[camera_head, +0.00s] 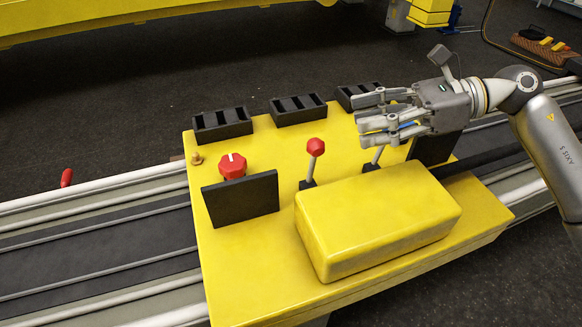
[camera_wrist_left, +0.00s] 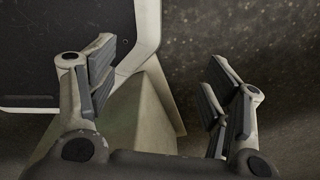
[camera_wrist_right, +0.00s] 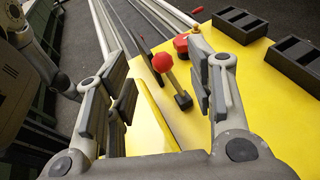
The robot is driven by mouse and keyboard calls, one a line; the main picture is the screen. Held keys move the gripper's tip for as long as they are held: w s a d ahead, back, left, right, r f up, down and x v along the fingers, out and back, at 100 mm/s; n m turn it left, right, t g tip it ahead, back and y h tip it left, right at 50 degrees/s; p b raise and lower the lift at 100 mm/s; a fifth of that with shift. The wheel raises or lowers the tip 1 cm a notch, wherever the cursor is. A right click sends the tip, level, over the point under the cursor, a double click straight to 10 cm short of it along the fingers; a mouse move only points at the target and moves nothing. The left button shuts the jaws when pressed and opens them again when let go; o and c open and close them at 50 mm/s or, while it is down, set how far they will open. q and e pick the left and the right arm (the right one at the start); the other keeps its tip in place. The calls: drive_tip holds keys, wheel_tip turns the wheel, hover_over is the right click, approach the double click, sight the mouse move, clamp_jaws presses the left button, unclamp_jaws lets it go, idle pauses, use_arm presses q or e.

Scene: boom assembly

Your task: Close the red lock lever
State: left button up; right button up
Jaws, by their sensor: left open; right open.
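A lever with a red knob (camera_head: 316,147) on a grey stem stands upright on the yellow console (camera_head: 240,270). In the right wrist view this red knob (camera_wrist_right: 163,62) shows ahead, between the fingers in the picture and apart from them. My right gripper (camera_head: 364,117) is open above the console, right of the red-knobbed lever. A second lever's stem (camera_head: 375,157) rises under it; a bit of blue shows between the fingers, and the top is mostly hidden. A small red handle (camera_head: 66,178) stands at the left rail. My left gripper (camera_wrist_left: 158,90) is open and empty, away from the console.
A red rotary knob (camera_head: 232,166) sits behind a dark upright panel (camera_head: 241,199). A raised yellow box (camera_head: 378,220) fills the console's front right. Black slotted holders (camera_head: 222,124) line the back edge. Rails (camera_head: 95,240) run left of the console.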

sight(324, 144)
drive_tip(key=shift+n+h, duration=0.4)
drive_tip(key=shift+h, duration=0.1)
drive_tip(key=x, duration=0.2)
drive_tip(key=f+p+x, duration=0.1)
drive_tip(key=x, duration=0.2)
drive_tip(key=p+x, duration=0.1)
drive_tip(key=x, duration=0.2)
drive_tip(key=shift+s+d+f, duration=0.1)
drive_tip(key=shift+s+f, duration=0.1)
drive_tip(key=shift+f, duration=0.3)
drive_tip(key=shift+a+f+p, duration=0.3)
drive_tip(key=shift+a+f, duration=0.1)
drive_tip(key=shift+a, duration=0.25)
use_arm(q)
wheel_tip(324, 144, up, 2)
use_arm(e)
drive_tip(key=shift+c, duration=0.4)
clamp_jaws()
